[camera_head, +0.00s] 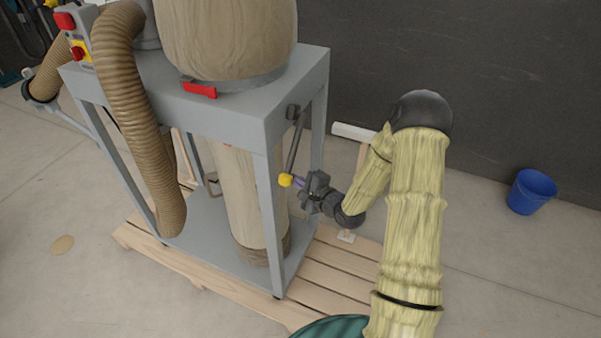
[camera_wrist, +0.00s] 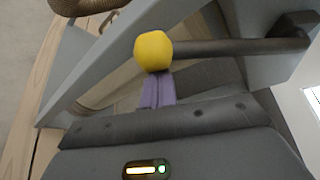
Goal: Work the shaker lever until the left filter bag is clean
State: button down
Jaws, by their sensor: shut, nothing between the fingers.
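The shaker lever (camera_head: 297,142) is a dark bar pivoted on the right side of the grey frame. It slopes down to a yellow knob (camera_head: 285,180). In the wrist view the knob (camera_wrist: 153,51) sits right at the tips of my shut purple fingers (camera_wrist: 157,88), which appear to touch or nearly touch it, with nothing between them. In the head view my gripper (camera_head: 299,184) is just right of the knob. A beige upper bag (camera_head: 225,35) rises above the frame, its top cut off. A beige lower bag (camera_head: 245,195) hangs inside the frame, partly hidden by a post. I cannot tell which is the left filter bag.
The grey frame (camera_head: 240,118) stands on a wooden pallet (camera_head: 335,262). A ribbed hose (camera_head: 130,110) runs down its left side. A red latch (camera_head: 199,90) is on the upper bag's band. A blue bucket (camera_head: 531,191) stands on open floor at right.

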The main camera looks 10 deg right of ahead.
jog(key=shift+m+g, duration=0.5)
jog(key=shift+m, duration=0.3)
jog(key=r+p, duration=0.1)
jog(key=s+a+r+p, duration=0.1)
jog(key=s+r+p, duration=0.1)
jog(key=p, duration=0.1)
jog(key=shift+s+a+r, duration=0.1)
jog(key=shift+s+a, duration=0.1)
jog(key=shift+a, duration=0.15)
jog(key=shift+s+a+r+m+g+y+p, duration=0.3)
jog(key=shift+s+a+r+m+p, duration=0.25)
jog(key=shift+p, duration=0.35)
jog(key=shift+d+f, duration=0.1)
jog(key=shift+d, duration=0.1)
jog(key=shift+w+d+f, duration=0.15)
jog(key=shift+w+f, duration=0.1)
jog(key=shift+f, duration=0.2)
jog(key=b, duration=0.4)
send_near(285, 179)
jog(key=d, duration=0.3)
jog(key=shift+s+d+f, duration=0.15)
jog(key=shift+s+f, duration=0.25)
jog(key=shift+f, duration=0.1)
